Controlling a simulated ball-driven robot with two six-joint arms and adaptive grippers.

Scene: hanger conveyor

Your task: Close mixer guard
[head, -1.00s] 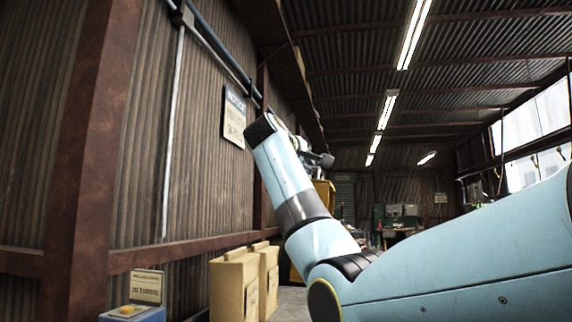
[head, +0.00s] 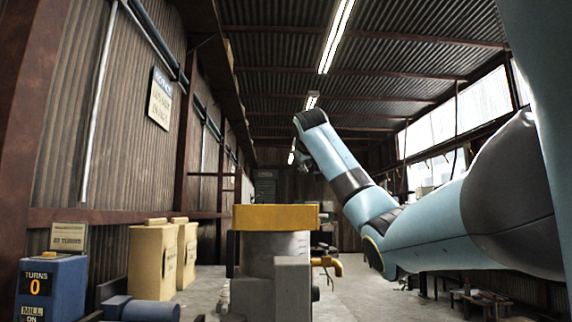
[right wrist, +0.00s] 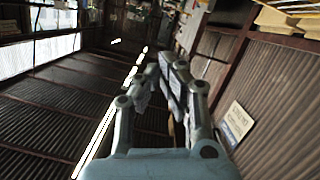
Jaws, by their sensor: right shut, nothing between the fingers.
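A grey machine (head: 277,285) with a broad yellow top part (head: 276,217) stands ahead at the middle of the head view. The yellow part looks like the mixer guard, but I cannot tell if it is open or closed. My right gripper (head: 303,163) is raised in the air above and beyond the machine in the picture, apart from it. In the right wrist view its fingers (right wrist: 163,72) are shut and empty, with the roof and wall behind them. My left gripper is not in view.
A blue box (head: 52,285) at the lower left shows "TURNS 0" and "MILL ON", with a yellow button on top. Tan sacks (head: 152,262) stand by the left wall. A yellow tap-like part (head: 328,263) sticks out right of the machine.

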